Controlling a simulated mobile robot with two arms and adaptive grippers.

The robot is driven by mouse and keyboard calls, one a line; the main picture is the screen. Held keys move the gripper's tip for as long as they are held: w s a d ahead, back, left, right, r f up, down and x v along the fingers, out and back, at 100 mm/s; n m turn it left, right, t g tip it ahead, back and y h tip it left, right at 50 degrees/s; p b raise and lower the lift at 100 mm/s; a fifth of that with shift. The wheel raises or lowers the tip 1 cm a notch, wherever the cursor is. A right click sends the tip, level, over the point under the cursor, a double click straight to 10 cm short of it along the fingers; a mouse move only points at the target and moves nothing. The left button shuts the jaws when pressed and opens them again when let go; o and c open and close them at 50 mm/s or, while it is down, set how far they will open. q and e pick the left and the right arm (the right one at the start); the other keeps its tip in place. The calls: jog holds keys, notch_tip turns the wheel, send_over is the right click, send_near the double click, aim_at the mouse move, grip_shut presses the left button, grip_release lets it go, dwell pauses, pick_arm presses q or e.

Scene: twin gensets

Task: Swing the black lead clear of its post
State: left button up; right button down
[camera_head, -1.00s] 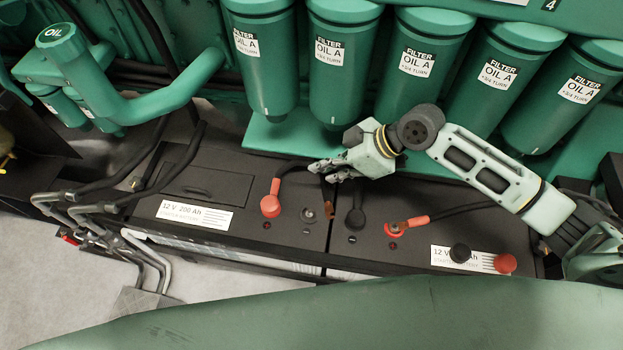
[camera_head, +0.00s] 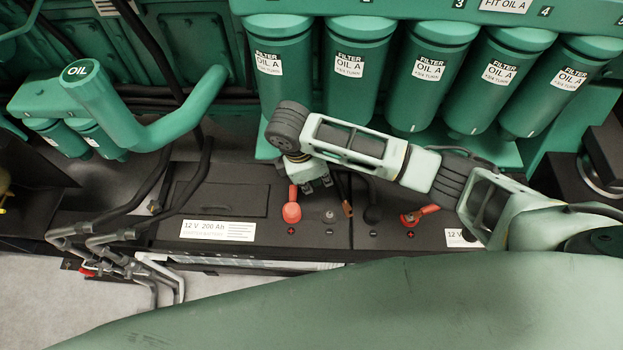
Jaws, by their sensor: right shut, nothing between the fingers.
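The left battery (camera_head: 215,212) has a bare grey post (camera_head: 329,216) with a minus mark below it. The black lead's copper lug (camera_head: 347,209) sits just right of that post and looks apart from it; part of the lead behind is hidden by my arm. My right gripper (camera_head: 316,185) points down above the battery, behind the post and to the right of the red boot (camera_head: 292,211). It is shut and empty. I cannot tell whether it touches the lead. My left gripper is not in view.
The right battery has a black boot (camera_head: 373,214) and a red lead's lug (camera_head: 408,219). Green oil filters (camera_head: 357,70) hang behind my arm. Grey pipes (camera_head: 92,247) stand at the left. A broad green surface (camera_head: 330,305) fills the front.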

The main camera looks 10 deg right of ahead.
aim_at(324, 198)
jog(key=x, duration=0.3)
jog(key=shift+f, duration=0.2)
jog(key=shift+x, duration=1.2)
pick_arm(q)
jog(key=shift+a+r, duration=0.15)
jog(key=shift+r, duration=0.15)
pick_arm(e)
jog(key=shift+d+f, duration=0.1)
jog(key=shift+f, duration=0.55)
